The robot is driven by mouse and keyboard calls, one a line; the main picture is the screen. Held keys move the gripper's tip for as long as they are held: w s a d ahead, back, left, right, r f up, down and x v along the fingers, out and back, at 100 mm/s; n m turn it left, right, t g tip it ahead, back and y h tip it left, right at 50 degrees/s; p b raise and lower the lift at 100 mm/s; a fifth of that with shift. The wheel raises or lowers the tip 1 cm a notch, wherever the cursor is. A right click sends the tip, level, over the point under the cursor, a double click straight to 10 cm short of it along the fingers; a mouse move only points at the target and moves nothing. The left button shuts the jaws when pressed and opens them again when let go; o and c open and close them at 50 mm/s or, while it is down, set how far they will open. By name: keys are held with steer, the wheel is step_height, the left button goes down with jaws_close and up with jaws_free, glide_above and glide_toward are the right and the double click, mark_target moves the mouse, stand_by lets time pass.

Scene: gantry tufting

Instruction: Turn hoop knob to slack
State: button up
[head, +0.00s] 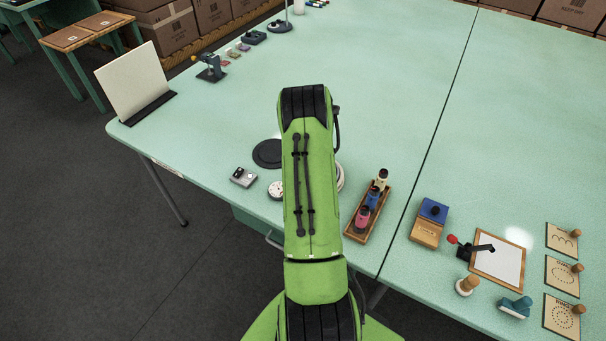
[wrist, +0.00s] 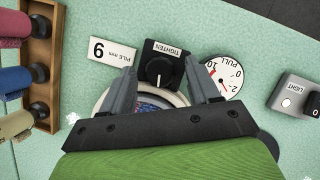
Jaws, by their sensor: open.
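The hoop knob (wrist: 159,72) is black and round with a white pointer line, on a black block labelled TIGHTEN, in the wrist view. It sits at the rim of a round hoop (wrist: 178,98), which is mostly hidden behind my gripper. My gripper (wrist: 160,68) is open, with one grey finger at each side of the knob in the picture. I cannot tell whether either finger touches it. In the head view my green arm hides the knob and most of the hoop; a pale bit of its rim (head: 341,178) shows beside the arm.
A white PULL gauge (wrist: 226,75) is close to the right finger, and a PILE mm card (wrist: 112,49) is left of the knob. A grey LIGHT switch box (wrist: 292,99) is farther right. A wooden rack (wrist: 40,52) of spools stands at the left. The far table middle is clear.

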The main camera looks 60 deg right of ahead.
steer(key=p+v, duration=0.3)
steer(key=v, duration=1.2)
steer(key=shift+r, duration=0.15)
steer(key=shift+a, duration=0.1)
